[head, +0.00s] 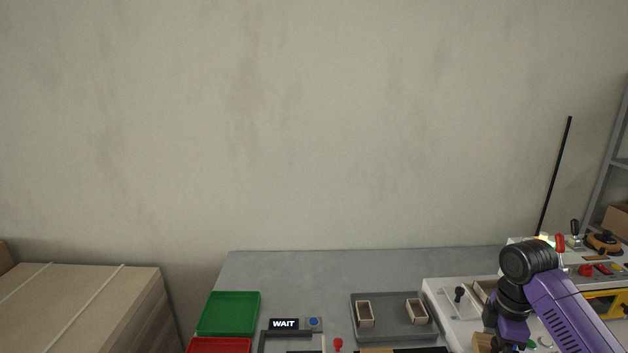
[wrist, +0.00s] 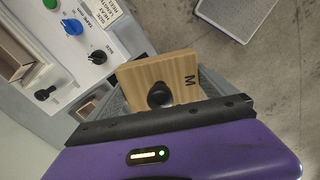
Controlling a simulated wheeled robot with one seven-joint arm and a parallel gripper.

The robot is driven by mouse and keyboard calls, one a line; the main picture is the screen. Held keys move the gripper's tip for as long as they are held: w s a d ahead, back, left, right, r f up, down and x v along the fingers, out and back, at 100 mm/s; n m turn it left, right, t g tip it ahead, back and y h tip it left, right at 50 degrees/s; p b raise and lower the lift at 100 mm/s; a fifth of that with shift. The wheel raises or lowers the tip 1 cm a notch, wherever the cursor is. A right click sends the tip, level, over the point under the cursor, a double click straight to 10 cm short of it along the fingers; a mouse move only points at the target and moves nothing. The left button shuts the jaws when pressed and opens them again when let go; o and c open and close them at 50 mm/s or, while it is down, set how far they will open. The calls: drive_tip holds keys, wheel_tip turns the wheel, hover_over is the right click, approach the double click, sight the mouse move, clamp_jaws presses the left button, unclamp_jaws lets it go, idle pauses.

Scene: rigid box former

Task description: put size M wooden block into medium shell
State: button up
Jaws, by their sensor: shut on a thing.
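The wooden block (wrist: 158,78) is a flat light-wood piece marked M with a black round knob. In the wrist view it sits directly in front of my gripper (wrist: 160,112), which is shut on it at the knob; the fingertips are mostly hidden. In the head view, part of the block (head: 483,342) shows below my arm at the right. A pale open box shell (head: 485,289) sits in the white machine, partly behind my arm. Two smaller-looking shells (head: 365,314) (head: 416,312) stand on a grey tray. I cannot read any size on the shells.
The white machine (head: 445,297) carries knobs, levers and buttons, also seen in the wrist view (wrist: 62,55). The grey tray (head: 390,332) lies left of it. Green (head: 228,314) and red (head: 218,345) trays and a WAIT display (head: 284,324) are farther left. The table's back is clear.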

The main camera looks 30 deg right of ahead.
drive_tip(key=shift+f+m, duration=0.15)
drive_tip(key=shift+m, duration=0.45)
drive_tip(key=w+a+f+m+b, duration=0.2)
drive_tip(key=w+a+f+m, duration=0.25)
drive_tip(key=a, duration=0.35)
drive_tip(key=w+a+f+m+b, duration=0.2)
drive_tip(key=w+a+f+m, duration=0.2)
drive_tip(key=w+a+f, duration=0.3)
drive_tip(key=a+f+n+b, duration=0.1)
drive_tip(key=a+f, duration=0.3)
drive_tip(key=a, duration=0.8)
drive_tip(key=s+a+f+n+b, duration=0.1)
drive_tip(key=a+f, duration=0.4)
drive_tip(key=a, duration=0.8)
drive_tip(key=shift+s+a+b, duration=0.2)
drive_tip(key=shift+s+b, duration=0.05)
drive_tip(key=shift+b, duration=0.45)
drive_tip(key=shift+r, duration=0.1)
